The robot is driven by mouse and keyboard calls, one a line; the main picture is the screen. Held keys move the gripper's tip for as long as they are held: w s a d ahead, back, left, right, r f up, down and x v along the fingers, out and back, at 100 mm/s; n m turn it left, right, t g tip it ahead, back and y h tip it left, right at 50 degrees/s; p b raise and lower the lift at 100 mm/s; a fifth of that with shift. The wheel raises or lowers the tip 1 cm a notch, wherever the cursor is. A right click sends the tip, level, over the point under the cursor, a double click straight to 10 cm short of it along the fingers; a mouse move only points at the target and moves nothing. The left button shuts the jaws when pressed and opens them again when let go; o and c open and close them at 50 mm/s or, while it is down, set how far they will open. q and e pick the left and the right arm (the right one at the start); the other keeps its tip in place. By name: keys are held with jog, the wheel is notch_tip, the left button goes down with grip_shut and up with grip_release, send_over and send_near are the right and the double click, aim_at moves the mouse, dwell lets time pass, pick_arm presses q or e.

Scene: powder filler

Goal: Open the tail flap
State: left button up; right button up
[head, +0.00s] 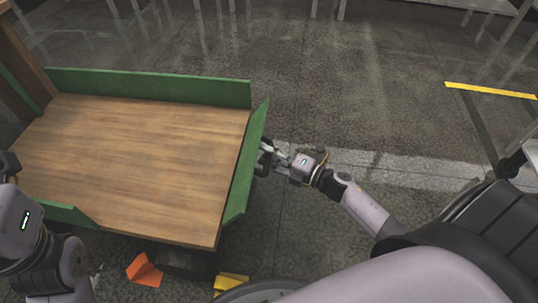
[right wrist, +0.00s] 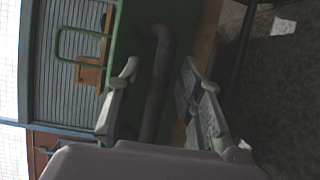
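The tail flap (head: 246,170) is the green panel along the right end of a wooden cart bed. It stands up along that edge, seeming to lean slightly outward. My right gripper (head: 266,157) is at its outer face, near the middle. In the right wrist view my right gripper (right wrist: 160,80) has its two fingers spread apart with the green flap (right wrist: 133,40) in front of them. A dark curved shape, a shadow or a handle, lies between the fingers; I cannot tell which, nor whether they touch. My left gripper (head: 8,163) is only partly in view at the left edge.
The wooden bed (head: 130,150) is empty, with a green side wall (head: 150,87) at the back and another (head: 68,213) in front. An orange object (head: 145,270) and a yellow object (head: 231,283) lie below. Floor right of the flap is clear around my right arm.

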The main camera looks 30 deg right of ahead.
jog(key=shift+c, duration=0.6)
grip_shut()
